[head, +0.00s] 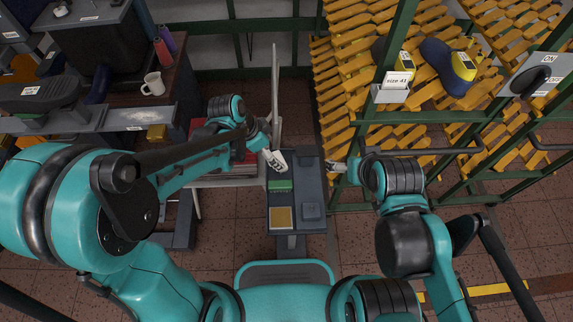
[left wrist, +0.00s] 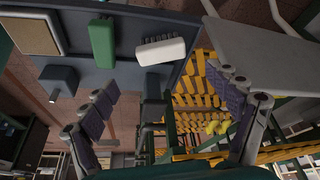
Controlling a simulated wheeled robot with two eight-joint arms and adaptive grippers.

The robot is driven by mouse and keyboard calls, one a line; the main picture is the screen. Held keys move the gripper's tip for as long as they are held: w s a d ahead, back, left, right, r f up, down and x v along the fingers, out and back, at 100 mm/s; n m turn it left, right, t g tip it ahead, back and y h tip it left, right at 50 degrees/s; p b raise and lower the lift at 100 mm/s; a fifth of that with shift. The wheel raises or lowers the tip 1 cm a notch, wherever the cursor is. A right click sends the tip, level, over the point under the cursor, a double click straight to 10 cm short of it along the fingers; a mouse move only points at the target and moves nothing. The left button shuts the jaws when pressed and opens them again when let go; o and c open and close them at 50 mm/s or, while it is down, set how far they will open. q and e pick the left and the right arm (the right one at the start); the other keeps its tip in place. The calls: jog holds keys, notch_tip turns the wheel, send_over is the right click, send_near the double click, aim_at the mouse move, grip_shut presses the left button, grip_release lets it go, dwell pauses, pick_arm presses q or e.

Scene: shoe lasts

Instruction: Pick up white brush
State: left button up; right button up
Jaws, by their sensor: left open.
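The white brush (left wrist: 162,50) lies on a dark grey tray (left wrist: 205,12), beside a green brush (left wrist: 102,45). Its dark bristles show along one side. In the head view the white brush (head: 276,161) is at the far left of the tray (head: 298,188), close to my left gripper (head: 263,144). In the left wrist view my left gripper (left wrist: 160,80) has its fingers spread wide, with nothing between them, and the brush is beyond the fingertips. My right gripper (head: 337,167) is off the right side of the tray; its fingers are too small to judge.
A tan pad (head: 281,217) lies nearest me on the tray, with dark blocks (head: 311,210) on its right. A yellow slatted rack (head: 370,60) with green posts stands on the right. A bench with a white mug (head: 153,84) is on the left.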

aim_at(280, 160)
pick_arm(q)
jog(key=x, duration=0.1)
jog(key=b+x, duration=0.1)
jog(key=x, duration=0.1)
jog(key=shift+a, duration=0.2)
jog(key=b+x, duration=0.2)
jog(key=x, duration=0.3)
jog(key=shift+a+b, duration=0.1)
jog(key=shift+b, duration=0.3)
jog(key=shift+r, duration=0.1)
jog(key=c, duration=1.3)
jog(key=shift+r, duration=0.1)
jog(key=shift+c, duration=0.3)
